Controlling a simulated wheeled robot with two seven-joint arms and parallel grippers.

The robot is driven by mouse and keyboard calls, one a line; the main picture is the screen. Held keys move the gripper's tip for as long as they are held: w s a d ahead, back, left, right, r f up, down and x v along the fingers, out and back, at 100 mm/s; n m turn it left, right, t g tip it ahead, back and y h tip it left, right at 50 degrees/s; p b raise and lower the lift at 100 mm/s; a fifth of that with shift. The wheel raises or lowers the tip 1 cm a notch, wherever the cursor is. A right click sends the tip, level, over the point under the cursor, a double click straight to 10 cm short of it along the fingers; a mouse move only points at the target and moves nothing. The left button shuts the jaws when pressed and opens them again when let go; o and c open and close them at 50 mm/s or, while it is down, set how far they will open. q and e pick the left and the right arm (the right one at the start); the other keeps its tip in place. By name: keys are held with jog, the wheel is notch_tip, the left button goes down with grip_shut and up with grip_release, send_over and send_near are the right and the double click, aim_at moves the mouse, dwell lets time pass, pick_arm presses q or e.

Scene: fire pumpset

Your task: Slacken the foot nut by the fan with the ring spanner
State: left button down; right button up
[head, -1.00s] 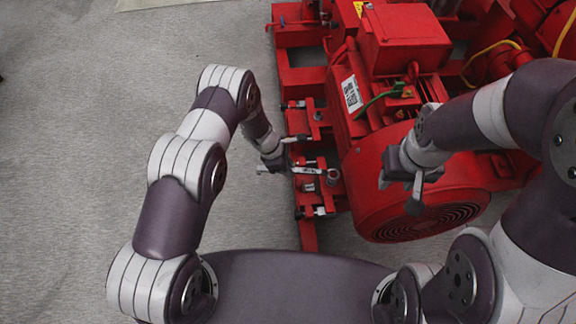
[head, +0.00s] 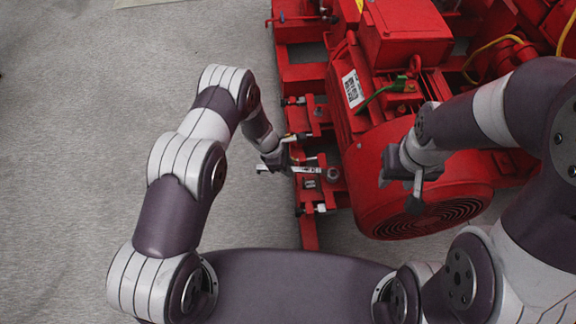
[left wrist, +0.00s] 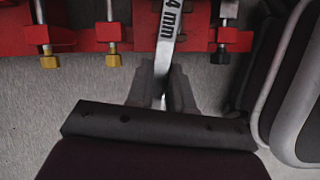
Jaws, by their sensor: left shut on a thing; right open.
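The ring spanner (head: 306,169) is a pale steel bar lying roughly level across the red motor foot by the fan. Its working end points right, towards the round foot nut (head: 333,175); I cannot tell whether the ring is around the nut or beside it. My left gripper (head: 280,160) is shut on the spanner's handle. In the left wrist view the spanner (left wrist: 169,38) runs up from between the fingers (left wrist: 162,92), its marking ending in "4 mm"; its far end is out of frame. My right gripper (head: 417,188) is open and empty in front of the motor.
The red motor's fan cover (head: 440,219) stands right of the foot. Adjusting bolts with brass-coloured or dark ends (left wrist: 113,60) stick out along the red base's edge. Grey floor (head: 80,150) at left is clear.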

pick_arm(q)
jog(key=shift+f+b, duration=0.75)
jog(key=shift+f, duration=0.25)
pick_arm(e)
jog(key=shift+f, duration=0.8)
pick_arm(q)
jog(key=shift+r, duration=0.1)
pick_arm(e)
jog(key=shift+r, duration=0.1)
